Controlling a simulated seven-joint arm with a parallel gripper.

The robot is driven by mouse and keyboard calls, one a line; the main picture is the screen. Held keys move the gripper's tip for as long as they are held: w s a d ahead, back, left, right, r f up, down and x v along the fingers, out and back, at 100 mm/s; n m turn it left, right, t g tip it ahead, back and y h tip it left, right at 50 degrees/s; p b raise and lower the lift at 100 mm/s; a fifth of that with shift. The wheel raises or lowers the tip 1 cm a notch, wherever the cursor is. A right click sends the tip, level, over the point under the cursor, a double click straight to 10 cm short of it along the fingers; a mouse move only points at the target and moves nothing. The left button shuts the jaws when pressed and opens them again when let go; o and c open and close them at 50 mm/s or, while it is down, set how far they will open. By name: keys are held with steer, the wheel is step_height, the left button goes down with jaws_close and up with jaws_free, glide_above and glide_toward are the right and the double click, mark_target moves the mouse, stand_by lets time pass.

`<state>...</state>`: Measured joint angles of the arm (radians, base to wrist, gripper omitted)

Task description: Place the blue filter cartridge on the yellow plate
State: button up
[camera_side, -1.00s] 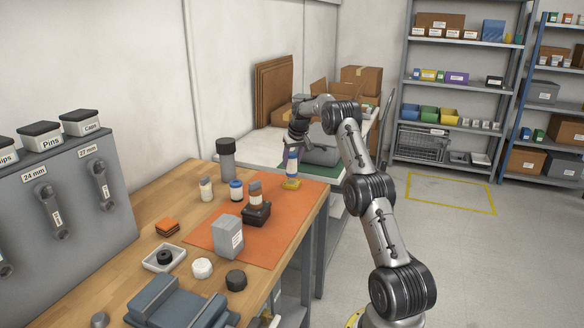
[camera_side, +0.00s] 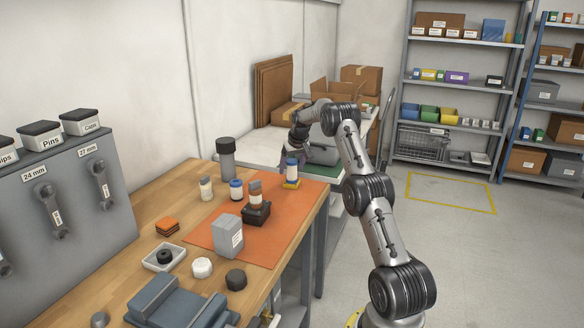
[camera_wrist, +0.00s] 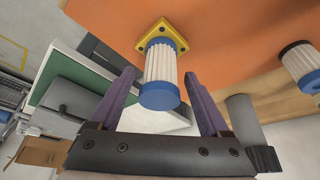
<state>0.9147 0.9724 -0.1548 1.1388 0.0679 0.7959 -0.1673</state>
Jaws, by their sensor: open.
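The blue filter cartridge (camera_side: 291,171), white and pleated with a blue cap, stands upright on the yellow plate (camera_side: 291,184) near the far right corner of the orange mat. In the wrist view the cartridge (camera_wrist: 161,75) sits with its far end on the yellow plate (camera_wrist: 160,38). My gripper (camera_wrist: 165,92) is open, its two purple fingers on either side of the cap end with gaps showing. In the side view my gripper (camera_side: 288,146) is just above and behind the cartridge, apart from it.
A second blue-capped cartridge (camera_side: 236,190), a cream bottle (camera_side: 206,189) and a dark-topped grey cylinder (camera_side: 227,160) stand to the left.

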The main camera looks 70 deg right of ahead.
steer(key=v, duration=1.2)
steer(key=s+a+r+n, duration=0.1)
steer(key=a+r, duration=0.3)
steer(key=a, duration=0.7)
steer(key=s+a+r+n+t+y, duration=0.1)
steer(key=a+r+n, duration=0.15)
steer(key=a, duration=0.75)
steer(key=a+r+n, duration=0.1)
steer(key=a+r, duration=0.4)
steer(key=a, duration=0.6)
steer(key=s+a+f+n+y, duration=0.1)
steer(key=s+a+f, duration=0.3)
steer(key=s+a, duration=0.4)
steer(key=s+a+f+n+t+y, duration=0.1)
steer(key=s+a+f+n, duration=0.2)
steer(key=s+a, duration=0.6)
steer(key=s, duration=0.3)
steer(key=shift+f, duration=0.4)
